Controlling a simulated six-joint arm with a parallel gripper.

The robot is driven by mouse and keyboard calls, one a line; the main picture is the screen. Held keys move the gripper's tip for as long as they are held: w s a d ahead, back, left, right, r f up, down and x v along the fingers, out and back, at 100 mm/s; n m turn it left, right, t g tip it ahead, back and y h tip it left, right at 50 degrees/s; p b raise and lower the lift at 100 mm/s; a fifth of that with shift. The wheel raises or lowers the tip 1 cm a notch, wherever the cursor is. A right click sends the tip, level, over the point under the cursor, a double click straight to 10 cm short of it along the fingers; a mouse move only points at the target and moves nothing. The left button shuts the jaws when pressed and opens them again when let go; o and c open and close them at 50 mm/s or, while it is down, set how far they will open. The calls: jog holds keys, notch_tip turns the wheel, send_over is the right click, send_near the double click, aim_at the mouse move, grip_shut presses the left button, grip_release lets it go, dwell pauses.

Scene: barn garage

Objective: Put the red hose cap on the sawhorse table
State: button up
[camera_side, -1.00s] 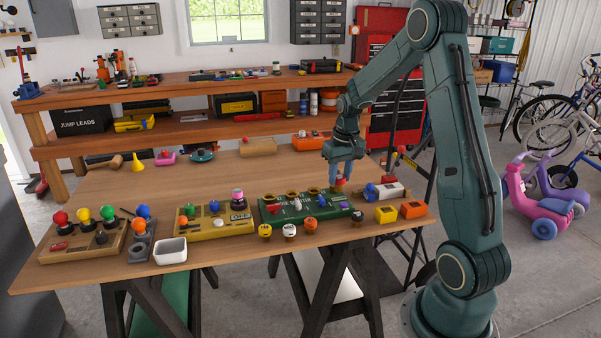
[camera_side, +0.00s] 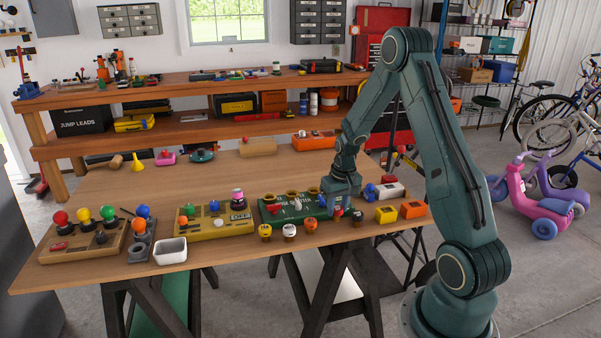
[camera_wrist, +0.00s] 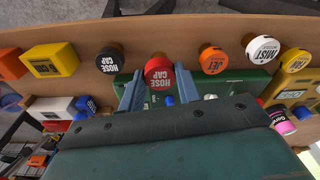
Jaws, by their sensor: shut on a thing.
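The red hose cap (camera_wrist: 158,73) is between the two blue fingers of my gripper (camera_wrist: 159,88) in the wrist view, its labelled top facing the camera. My gripper (camera_side: 337,207) is shut on it. In the side view the red cap (camera_side: 337,212) shows only as a small patch at the fingertips, low at the front edge of the green board. I cannot tell whether it touches the wooden sawhorse table (camera_side: 232,278). A black hose cap (camera_wrist: 109,57) stands on the table just beside it, apart from the gripper.
An orange jet cap (camera_wrist: 212,58), a white mist cap (camera_wrist: 262,47) and a yellow cap (camera_side: 264,231) stand along the front. The green board (camera_side: 275,213) lies behind them. Yellow (camera_side: 386,214) and orange blocks (camera_side: 413,210) stand to the right. Bare wood shows behind the boards.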

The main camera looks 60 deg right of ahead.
aim_at(338, 209)
jog(key=shift+f, duration=1.65)
jog(key=shift+f, duration=0.1)
jog(key=o, duration=1)
jog(key=shift+c, duration=0.2)
jog(key=r, duration=0.8)
jog(key=s+r, duration=0.1)
jog(key=r, duration=0.3)
jog(key=shift+a, duration=0.4)
jog(key=shift+s+r, duration=0.1)
